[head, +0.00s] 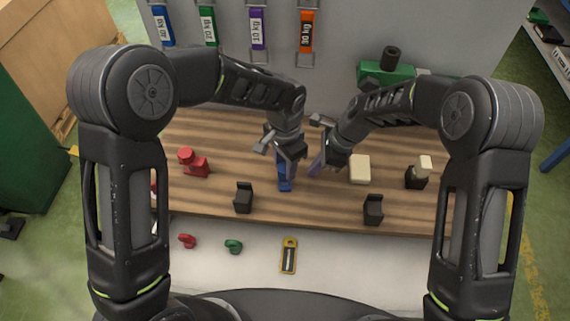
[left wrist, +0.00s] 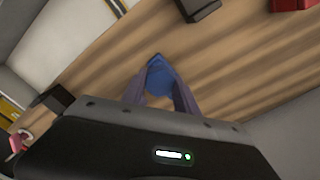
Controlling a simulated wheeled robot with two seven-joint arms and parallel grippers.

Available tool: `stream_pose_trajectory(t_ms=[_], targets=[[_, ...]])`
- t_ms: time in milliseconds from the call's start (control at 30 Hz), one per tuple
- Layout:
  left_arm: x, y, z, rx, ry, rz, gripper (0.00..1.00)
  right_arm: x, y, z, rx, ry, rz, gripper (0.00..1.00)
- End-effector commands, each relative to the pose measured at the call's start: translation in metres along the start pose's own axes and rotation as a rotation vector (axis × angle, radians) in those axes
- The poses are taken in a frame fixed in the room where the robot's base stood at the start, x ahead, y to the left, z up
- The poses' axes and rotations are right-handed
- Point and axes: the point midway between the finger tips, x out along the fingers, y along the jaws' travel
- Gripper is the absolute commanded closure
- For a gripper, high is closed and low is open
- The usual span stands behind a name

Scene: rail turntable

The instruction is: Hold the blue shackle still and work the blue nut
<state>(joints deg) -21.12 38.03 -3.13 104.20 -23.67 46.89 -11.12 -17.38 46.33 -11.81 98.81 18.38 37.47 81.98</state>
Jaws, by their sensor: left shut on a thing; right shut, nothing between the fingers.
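The blue shackle (head: 285,184) is near the middle of the wooden bench, partly hidden under my left gripper (head: 285,165). In the left wrist view the blue piece (left wrist: 160,74) sits between the two fingertips of my left gripper (left wrist: 159,92), which is shut on it. I cannot tell the blue nut apart from the shackle in either view. My right gripper (head: 315,168) is shut and empty, low over the bench just right of the left gripper and the blue piece.
A red piece (head: 195,163) stands left on the bench (head: 310,213). Two black blocks (head: 243,198) (head: 373,210) stand near the front edge. A cream block (head: 359,169) and a black-and-cream piece (head: 418,174) are right. A green machine (head: 385,73) is behind.

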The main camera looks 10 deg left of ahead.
Motion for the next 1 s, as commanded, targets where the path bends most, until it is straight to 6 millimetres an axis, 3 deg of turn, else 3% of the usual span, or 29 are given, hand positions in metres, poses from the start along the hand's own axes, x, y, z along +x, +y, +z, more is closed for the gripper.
stream_pose_trajectory(t_ms=[200,567,800,1000], targets=[[0.0000,0.0002,-0.0002,-0.239,0.000,-0.001,1.00,0.0000,0.0000,0.0000,0.000,0.000,0.000,1.00],[0.0000,0.0003,-0.0002,-0.300,-0.001,-0.001,1.00,0.0000,0.0000,0.0000,0.000,0.000,0.000,1.00],[-0.0002,0.0007,-0.0005,-0.661,0.000,-0.001,1.00,0.0000,0.0000,0.0000,0.000,0.000,0.000,1.00],[0.0000,0.0002,-0.0002,-0.770,0.000,0.000,1.00,0.0000,0.0000,0.0000,0.000,0.000,0.000,1.00]])
